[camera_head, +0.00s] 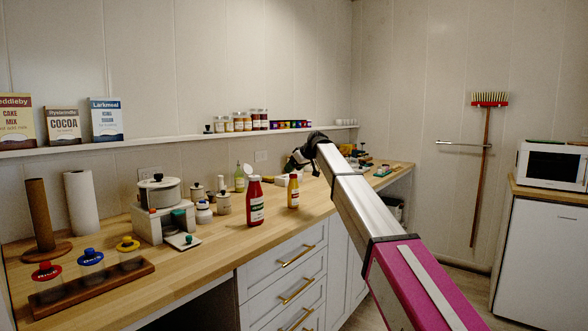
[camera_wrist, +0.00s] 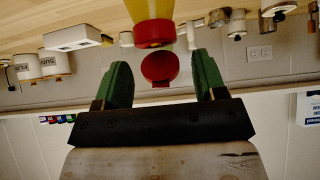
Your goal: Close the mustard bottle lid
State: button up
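The mustard bottle (camera_head: 293,194) is yellow with a red cap and stands upright on the wooden counter, right of the red ketchup bottle (camera_head: 255,205). The wrist view is upside down and shows the mustard bottle (camera_wrist: 152,10) at top centre. Its round red lid (camera_wrist: 160,70) is apart from the cap's base and appears flipped open. My gripper (camera_wrist: 160,58) is open, its green fingers on either side of the lid in that view, with gaps on both sides. In the head view my gripper (camera_head: 298,160) is above and behind the bottle, small and dark.
Left of the bottles are a green-tinted bottle (camera_head: 239,178), white canisters (camera_head: 223,203), a pot (camera_head: 159,192) and a wooden rack (camera_head: 90,287) with coloured lids. A wall shelf (camera_head: 180,138) with jars and boxes runs behind. Bare counter lies in front of the bottles.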

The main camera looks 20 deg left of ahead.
jog(key=v, duration=1.1)
jog(key=shift+w, duration=0.15)
